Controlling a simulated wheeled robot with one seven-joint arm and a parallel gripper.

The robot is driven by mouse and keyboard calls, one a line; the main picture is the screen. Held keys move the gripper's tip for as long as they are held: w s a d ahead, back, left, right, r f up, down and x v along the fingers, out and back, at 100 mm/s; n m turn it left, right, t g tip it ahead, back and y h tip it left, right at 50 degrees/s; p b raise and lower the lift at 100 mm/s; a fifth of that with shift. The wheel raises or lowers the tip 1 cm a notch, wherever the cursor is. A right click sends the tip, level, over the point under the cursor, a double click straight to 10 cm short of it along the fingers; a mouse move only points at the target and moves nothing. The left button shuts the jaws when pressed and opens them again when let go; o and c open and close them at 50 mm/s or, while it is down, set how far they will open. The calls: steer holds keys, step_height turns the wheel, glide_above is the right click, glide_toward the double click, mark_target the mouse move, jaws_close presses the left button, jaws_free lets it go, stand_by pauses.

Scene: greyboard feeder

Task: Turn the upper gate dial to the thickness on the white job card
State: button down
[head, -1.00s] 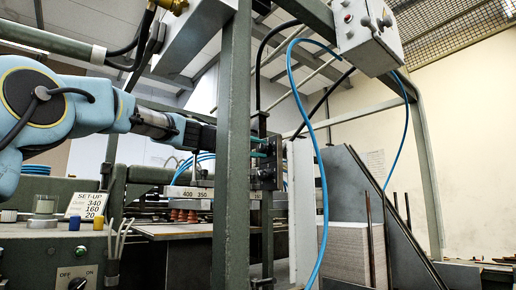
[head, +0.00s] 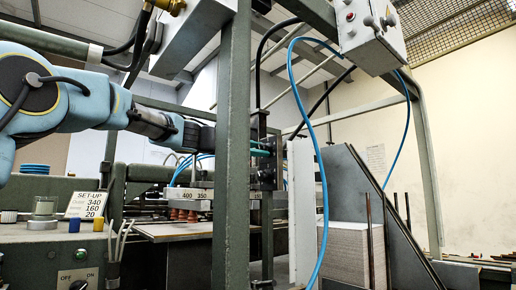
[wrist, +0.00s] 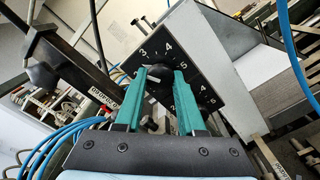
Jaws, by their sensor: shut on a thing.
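In the wrist view a black dial plate (wrist: 182,50) carries white numbers around two knobs. My gripper (wrist: 160,70) has its two teal fingers closed around the upper dial's black knob (wrist: 158,82). A pale pointer mark shows beside the left fingertip; the fingers cover part of the scale, so I cannot read its setting. The second dial (wrist: 208,96) lies just right of the fingers. In the head view my gripper (head: 262,148) reaches behind the green post to the plate, seen edge-on.
A green upright post (head: 232,150) stands in front of my wrist. A blue hose (head: 322,190) hangs right of the plate. A stack of grey board (head: 345,255) stands at the right. A bar marked 400 and 350 (head: 188,195) lies below my gripper.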

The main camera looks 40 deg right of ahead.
steer(key=shift+f, duration=0.1)
stand_by(0.3)
steer(key=c, duration=0.5)
jaws_free()
steer(key=a+b, duration=0.4)
steer(key=a, duration=0.6)
steer(key=shift+w+a, duration=0.35)
steer(key=shift+a, duration=0.05)
